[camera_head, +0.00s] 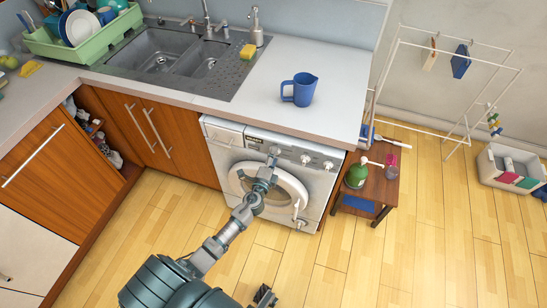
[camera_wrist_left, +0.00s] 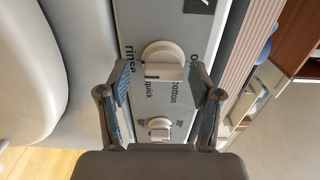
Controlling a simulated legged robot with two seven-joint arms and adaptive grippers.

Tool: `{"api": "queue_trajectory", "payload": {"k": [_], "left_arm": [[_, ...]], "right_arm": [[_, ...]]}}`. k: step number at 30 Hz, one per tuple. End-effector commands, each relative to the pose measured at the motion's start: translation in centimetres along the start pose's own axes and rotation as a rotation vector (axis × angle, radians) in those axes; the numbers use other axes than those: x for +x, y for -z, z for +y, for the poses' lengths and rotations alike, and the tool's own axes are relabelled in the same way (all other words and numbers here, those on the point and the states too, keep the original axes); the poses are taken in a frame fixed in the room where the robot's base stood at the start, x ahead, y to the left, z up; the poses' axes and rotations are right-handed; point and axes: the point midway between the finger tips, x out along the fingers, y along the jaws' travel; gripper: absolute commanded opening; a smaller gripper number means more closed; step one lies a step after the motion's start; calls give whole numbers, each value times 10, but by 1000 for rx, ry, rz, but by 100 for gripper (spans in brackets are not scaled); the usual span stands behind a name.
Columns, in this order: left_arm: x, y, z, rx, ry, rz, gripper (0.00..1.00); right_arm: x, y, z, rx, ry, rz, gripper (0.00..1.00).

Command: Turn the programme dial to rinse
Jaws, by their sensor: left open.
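The washing machine (camera_head: 225,150) stands under the counter, with several knobs on its front panel. The programme dial (camera_wrist_left: 163,60) is a pale round knob with a raised grip, printed around with "rinse", "quick" and "cotton". Rinse is at its left in the wrist view; its mark seems to face down towards quick. My left gripper (camera_wrist_left: 160,76) is open, one finger on each side of the dial; contact is not clear. In the head view the left gripper (camera_head: 273,161) is at the panel and partly covers this dial. My right gripper (camera_head: 264,296) shows only partly at the bottom edge.
A smaller knob (camera_wrist_left: 159,127) sits near the gripper's palm in the wrist view. The round door (camera_head: 290,190) is below the panel. A blue jug (camera_head: 301,90) stands on the counter.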

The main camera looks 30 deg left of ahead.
Motion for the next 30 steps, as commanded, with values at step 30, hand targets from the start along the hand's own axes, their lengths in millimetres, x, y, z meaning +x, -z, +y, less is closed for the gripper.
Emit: {"api": "queue_trajectory", "payload": {"k": [30], "left_arm": [[-118,0,3,0,-4,0,65]], "right_arm": [[-1,1,0,0,-1,1,40]]}}
